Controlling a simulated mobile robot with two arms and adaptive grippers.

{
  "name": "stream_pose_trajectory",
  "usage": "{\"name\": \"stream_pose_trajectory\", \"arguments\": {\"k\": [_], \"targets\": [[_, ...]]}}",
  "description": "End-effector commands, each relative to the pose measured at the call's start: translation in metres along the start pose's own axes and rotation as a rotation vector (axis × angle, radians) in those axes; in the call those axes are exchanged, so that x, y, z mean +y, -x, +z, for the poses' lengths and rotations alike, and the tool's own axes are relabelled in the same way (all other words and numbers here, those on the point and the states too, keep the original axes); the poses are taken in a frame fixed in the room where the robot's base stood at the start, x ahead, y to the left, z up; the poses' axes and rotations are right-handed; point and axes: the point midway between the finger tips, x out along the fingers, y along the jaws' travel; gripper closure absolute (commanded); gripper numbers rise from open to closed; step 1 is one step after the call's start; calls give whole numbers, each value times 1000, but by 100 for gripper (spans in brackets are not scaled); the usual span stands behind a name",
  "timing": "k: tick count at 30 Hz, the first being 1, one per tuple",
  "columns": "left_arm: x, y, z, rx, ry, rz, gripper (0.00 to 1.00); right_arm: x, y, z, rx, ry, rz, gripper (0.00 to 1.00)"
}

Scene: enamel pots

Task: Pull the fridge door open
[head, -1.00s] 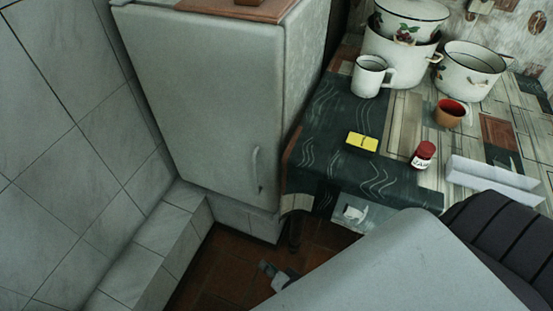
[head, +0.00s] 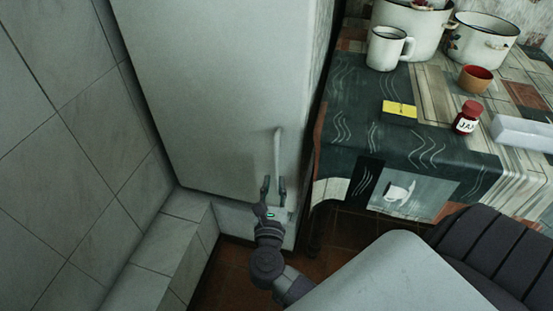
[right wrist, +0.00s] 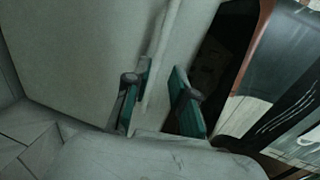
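The white fridge door (head: 220,90) stands shut in the head view, with a slim vertical handle (head: 277,153) near its right edge. My right gripper (head: 273,188) is at the lower end of the handle, its two fingers pointing up and spread apart. In the right wrist view my right gripper (right wrist: 160,102) is open, and the handle (right wrist: 158,60) runs down between the green-padded fingers, nearer the left one. I cannot tell whether a finger touches it. My left gripper is not in view.
A table (head: 345,135) right of the fridge holds enamel pots, a white mug (head: 386,48), a yellow box (head: 399,111) and a red jar (head: 467,117). A dark chair (head: 500,255) stands at lower right. A tiled ledge (head: 160,255) runs along the left wall.

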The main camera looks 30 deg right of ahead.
Motion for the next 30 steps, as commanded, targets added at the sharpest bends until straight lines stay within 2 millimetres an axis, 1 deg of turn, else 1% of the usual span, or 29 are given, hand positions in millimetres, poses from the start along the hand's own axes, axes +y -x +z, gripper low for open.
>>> {"name": "stream_pose_trajectory", "arguments": {"k": [1, 6, 9, 12, 15, 18, 26, 27, 29, 30], "targets": [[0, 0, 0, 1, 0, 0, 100, 0, -13, 2, -5, 1, -1, 75], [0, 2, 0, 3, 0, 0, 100, 0, -49, 1, -6, 3, 1, 75], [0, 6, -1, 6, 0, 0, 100, 0, -68, 1, -5, 3, 0, 75], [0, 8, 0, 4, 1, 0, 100, 0, -81, 0, -3, 3, 0, 75], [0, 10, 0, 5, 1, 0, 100, 0, -91, 0, -3, 4, 1, 75], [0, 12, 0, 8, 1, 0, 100, 0, -95, 0, -1, 3, 1, 75], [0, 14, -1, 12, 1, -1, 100, 0, -96, 0, -1, 3, 1, 75], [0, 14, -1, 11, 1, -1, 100, 0, -96, 0, -1, 3, 1, 77], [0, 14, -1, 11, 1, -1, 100, 0, -96, 0, -1, 3, 1, 87], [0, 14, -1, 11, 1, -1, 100, 0, -96, 0, -1, 3, 1, 94]]}}
